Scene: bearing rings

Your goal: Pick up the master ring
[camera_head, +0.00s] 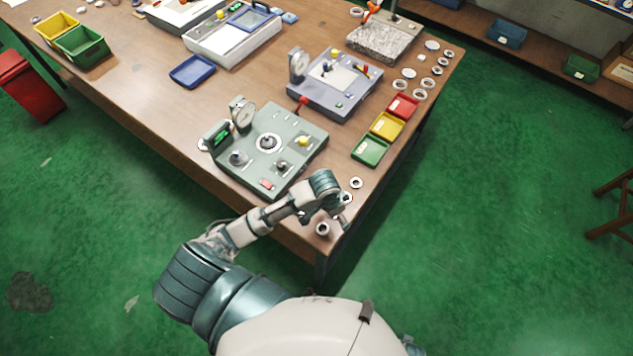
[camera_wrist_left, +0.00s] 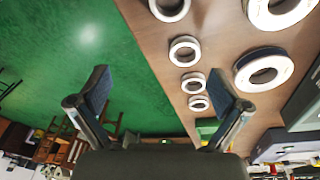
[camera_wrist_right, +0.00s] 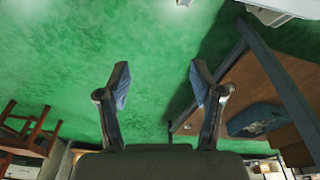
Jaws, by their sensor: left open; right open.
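My left gripper (camera_head: 338,212) is over the near corner of the table; it also shows in the left wrist view (camera_wrist_left: 162,90), open with nothing between its fingers. Several rings lie on the wood there: two large pale rings (camera_wrist_left: 263,69) (camera_wrist_left: 279,10) and a row of smaller rings (camera_wrist_left: 184,50) along the edge. In the head view, a small ring (camera_head: 355,183) and another ring (camera_head: 322,229) show beside the gripper; the arm hides others. I cannot tell which is the master ring. My right gripper (camera_wrist_right: 158,80) is open and empty above the green floor, outside the head view.
A green gauge fixture (camera_head: 285,125) stands left of the left gripper. Green (camera_head: 370,151), yellow (camera_head: 387,126) and red (camera_head: 403,106) trays line the right edge. More rings (camera_head: 420,95) lie beyond them. A table edge (camera_wrist_right: 275,85) is right of the right gripper.

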